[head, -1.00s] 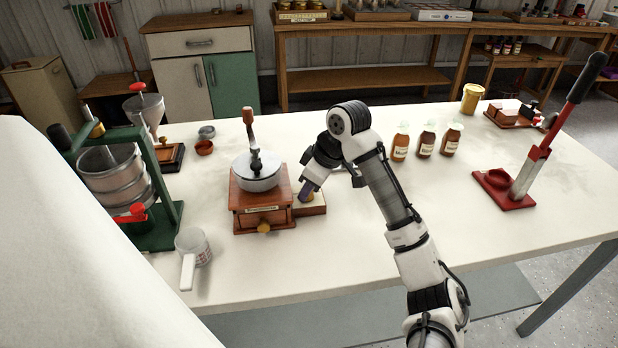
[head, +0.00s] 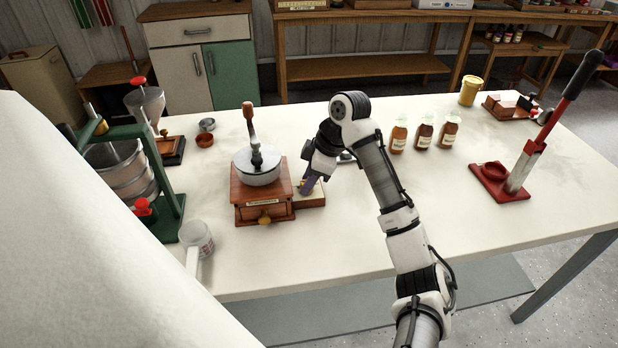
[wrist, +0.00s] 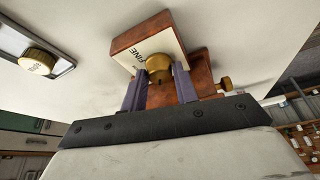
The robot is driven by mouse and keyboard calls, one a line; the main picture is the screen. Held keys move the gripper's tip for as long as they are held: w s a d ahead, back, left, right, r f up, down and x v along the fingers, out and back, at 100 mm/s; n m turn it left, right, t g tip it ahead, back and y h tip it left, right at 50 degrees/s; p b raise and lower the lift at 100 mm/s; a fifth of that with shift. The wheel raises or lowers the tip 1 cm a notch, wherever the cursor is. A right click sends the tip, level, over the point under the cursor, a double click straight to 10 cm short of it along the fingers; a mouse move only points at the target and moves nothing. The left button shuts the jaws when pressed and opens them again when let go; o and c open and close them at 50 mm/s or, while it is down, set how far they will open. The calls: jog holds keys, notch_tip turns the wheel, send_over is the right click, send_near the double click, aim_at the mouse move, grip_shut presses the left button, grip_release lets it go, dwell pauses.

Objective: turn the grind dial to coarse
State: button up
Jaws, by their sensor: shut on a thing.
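The grinder (head: 250,207) is a wooden box with a metal bowl and a crank, standing on the white table. A low wooden block with a cream plate (head: 312,199) sits against its right side. In the wrist view the plate (wrist: 141,47) bears the word FINE. The brass grind dial (wrist: 158,64) stands on this plate. My gripper (wrist: 157,82) has its purple fingers on either side of the dial, shut on it. In the head view my gripper (head: 308,186) comes down onto the block and hides most of the dial. Any coarse mark is not visible.
Several things stand around: a green-framed press (head: 160,190) and a clear measuring cup (head: 197,238) at left, amber bottles (head: 424,134) behind my arm, and a red lever press (head: 515,175) at right. The table front right of the grinder is clear.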

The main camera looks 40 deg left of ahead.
jog(key=o, duration=0.7)
jog(key=v, duration=1.3)
jog(key=shift+w+d+r, duration=0.1)
jog(key=shift+d+r, duration=0.05)
jog(key=shift+r, duration=0.2)
